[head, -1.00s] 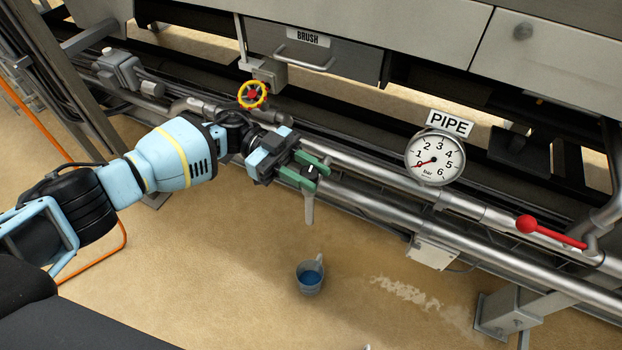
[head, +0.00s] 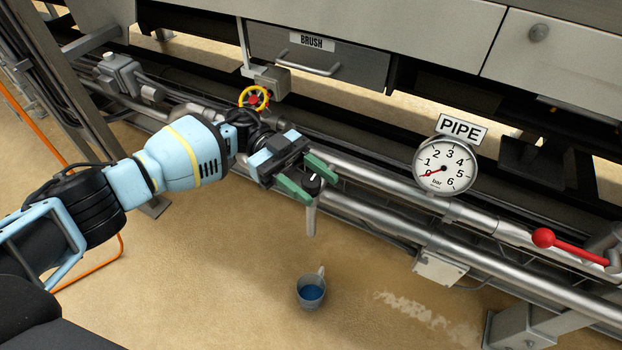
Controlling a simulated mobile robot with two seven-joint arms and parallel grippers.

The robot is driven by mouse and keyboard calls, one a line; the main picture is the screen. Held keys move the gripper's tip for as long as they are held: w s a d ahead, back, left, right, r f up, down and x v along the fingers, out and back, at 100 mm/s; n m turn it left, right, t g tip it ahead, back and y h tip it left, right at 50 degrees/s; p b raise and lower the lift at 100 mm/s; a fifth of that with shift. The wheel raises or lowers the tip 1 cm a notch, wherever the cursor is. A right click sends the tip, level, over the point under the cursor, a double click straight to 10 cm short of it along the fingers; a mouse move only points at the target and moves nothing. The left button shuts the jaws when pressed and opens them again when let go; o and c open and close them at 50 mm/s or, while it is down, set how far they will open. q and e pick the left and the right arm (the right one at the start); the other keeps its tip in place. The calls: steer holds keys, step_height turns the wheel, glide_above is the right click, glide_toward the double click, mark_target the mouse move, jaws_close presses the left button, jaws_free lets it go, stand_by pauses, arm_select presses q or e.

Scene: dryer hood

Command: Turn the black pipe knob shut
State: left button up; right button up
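The black pipe knob (head: 313,184) sits on top of a grey downward spout (head: 311,218), below the lower pipes near the picture's middle. It carries a small white mark, which points roughly up and down in the picture. My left gripper (head: 322,187) reaches in from the left with its two green fingers spread. The knob lies between the fingers, with visible gaps beside it. The pipe gauge (head: 443,166), under a PIPE label, has its red needle at the low end of the scale. My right gripper is not in view.
A cup (head: 311,291) with blue liquid stands on the floor below the spout. A yellow handwheel (head: 254,98) is just behind my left wrist. A red lever (head: 570,246) is at the right. The BRUSH drawer (head: 315,62) hangs above. The floor in front is mostly clear.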

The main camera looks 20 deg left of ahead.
mark_target(305, 177)
arm_select(q)
steer(key=shift+o, duration=0.2)
steer(key=shift+a, duration=0.1)
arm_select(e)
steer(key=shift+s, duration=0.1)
arm_select(q)
steer(key=shift+w+a, duration=0.2)
steer(key=shift+a, duration=0.1)
steer(key=b+v, duration=0.1)
steer(key=v, duration=0.5)
steer(key=shift+f+b, duration=0.1)
steer(key=shift+b, duration=0.3)
steer(key=shift+w+a, duration=0.2)
steer(key=shift+a, duration=0.25)
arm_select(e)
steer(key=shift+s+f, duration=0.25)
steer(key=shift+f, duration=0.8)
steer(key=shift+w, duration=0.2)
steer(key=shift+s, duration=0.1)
